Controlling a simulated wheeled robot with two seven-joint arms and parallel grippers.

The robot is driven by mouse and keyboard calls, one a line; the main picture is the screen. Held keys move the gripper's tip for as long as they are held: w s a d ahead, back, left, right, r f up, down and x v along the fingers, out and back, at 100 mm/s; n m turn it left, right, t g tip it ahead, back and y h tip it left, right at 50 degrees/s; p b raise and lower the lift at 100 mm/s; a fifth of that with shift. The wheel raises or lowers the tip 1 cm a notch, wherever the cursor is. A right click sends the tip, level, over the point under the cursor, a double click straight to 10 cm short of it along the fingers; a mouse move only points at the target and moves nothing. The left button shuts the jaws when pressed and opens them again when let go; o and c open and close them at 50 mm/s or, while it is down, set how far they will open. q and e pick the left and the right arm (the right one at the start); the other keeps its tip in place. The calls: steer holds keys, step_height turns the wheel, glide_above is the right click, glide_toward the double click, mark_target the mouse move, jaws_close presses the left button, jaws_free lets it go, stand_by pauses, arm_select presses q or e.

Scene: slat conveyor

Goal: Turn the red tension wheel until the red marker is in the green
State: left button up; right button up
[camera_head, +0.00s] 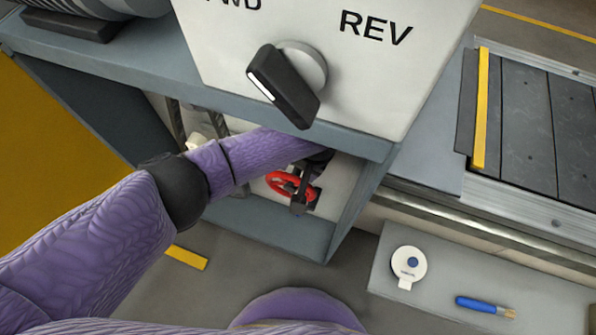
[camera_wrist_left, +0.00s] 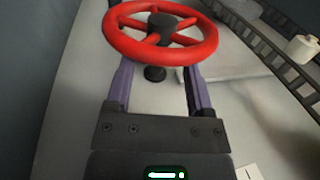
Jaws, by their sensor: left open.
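The red tension wheel (camera_head: 291,186) sits in the recess under the control box. In the left wrist view it is a red spoked ring (camera_wrist_left: 160,54) with a black hub. My left gripper (camera_head: 303,190) reaches in at the wheel and partly covers it. In the left wrist view the two purple fingers of this gripper (camera_wrist_left: 157,78) are apart, and their tips run up to the near rim, which hides their ends. I cannot tell whether they touch it. The red marker and the green zone are not visible. My right gripper is out of view.
The control box (camera_head: 222,52) with a black selector knob (camera_head: 284,88) and REV lettering hangs above the recess. The slat conveyor (camera_head: 530,125) is at right. A grey ledge holds a white tape roll (camera_head: 408,264) and a blue-handled brush (camera_head: 482,305).

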mark_target(297, 175)
arm_select(q)
steer(key=b+x, duration=0.2)
steer(key=x, duration=0.2)
steer(key=shift+f, duration=0.1)
steer(key=shift+r, duration=0.25)
steer(key=shift+c, duration=0.2)
jaws_close()
steer(key=shift+r+y+p, duration=0.15)
steer(key=shift+y+p, duration=0.15)
steer(key=shift+p, duration=0.35)
steer(key=shift+d+y+p, duration=0.15)
steer(key=shift+y+p, duration=0.15)
steer(key=shift+y, duration=0.1)
steer(key=shift+s+f+t+y, duration=0.1)
steer(key=shift+f+t+y, duration=0.15)
steer(key=shift+t+y, duration=0.05)
steer(key=shift+y, duration=0.5)
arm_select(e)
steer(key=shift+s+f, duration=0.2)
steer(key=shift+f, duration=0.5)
